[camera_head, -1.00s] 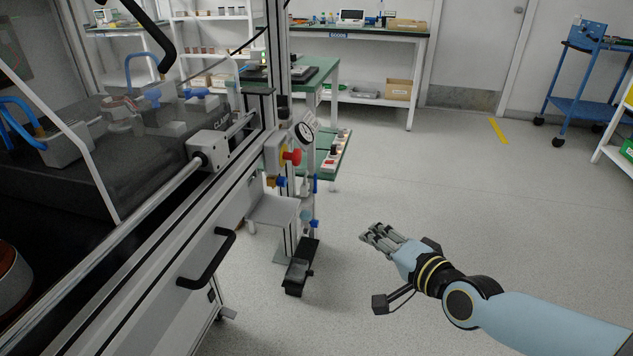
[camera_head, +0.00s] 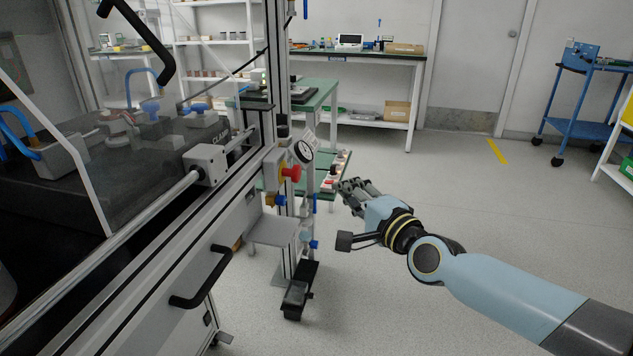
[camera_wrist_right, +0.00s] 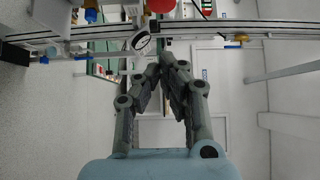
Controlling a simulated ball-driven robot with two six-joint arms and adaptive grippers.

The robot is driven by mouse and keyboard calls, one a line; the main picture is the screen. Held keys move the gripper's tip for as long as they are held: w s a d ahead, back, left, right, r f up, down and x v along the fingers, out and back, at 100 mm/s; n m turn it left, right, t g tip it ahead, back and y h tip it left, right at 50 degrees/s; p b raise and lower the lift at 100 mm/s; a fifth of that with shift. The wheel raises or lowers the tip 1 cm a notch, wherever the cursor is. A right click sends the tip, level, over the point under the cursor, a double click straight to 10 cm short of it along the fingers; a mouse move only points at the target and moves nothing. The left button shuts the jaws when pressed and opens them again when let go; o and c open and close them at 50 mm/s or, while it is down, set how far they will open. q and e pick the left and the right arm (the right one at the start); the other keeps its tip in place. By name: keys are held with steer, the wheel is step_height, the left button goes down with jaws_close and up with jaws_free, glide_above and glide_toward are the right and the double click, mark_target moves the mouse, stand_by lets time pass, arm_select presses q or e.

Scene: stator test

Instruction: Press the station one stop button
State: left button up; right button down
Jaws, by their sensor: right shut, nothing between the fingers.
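The red stop button (camera_head: 291,172) sits on a small box with a yellow part, on the side of the machine frame, just left of the gauge. In the right wrist view a red round part (camera_wrist_right: 161,5), likely the same button, shows at the top edge, cut off. My right gripper (camera_head: 352,187) is shut and empty, to the right of the button and a little lower, with a clear gap between them. Its fingertips (camera_wrist_right: 168,62) come together in the wrist view. My left gripper does not show.
A round gauge (camera_head: 304,151) stands close to the right of the button. A grey shelf (camera_head: 272,230) and a black pedal (camera_head: 298,290) are below. A black door handle (camera_head: 207,280) sticks out from the machine. A green bench (camera_head: 315,95) stands behind.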

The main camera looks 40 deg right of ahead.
mark_target(293, 173)
steer(key=w+a, duration=0.2)
steer(key=w, duration=0.5)
steer(key=shift+a+b, duration=0.15)
steer(key=shift+b, duration=0.15)
steer(key=shift+w+a, duration=0.5)
steer(key=shift+w, duration=0.15)
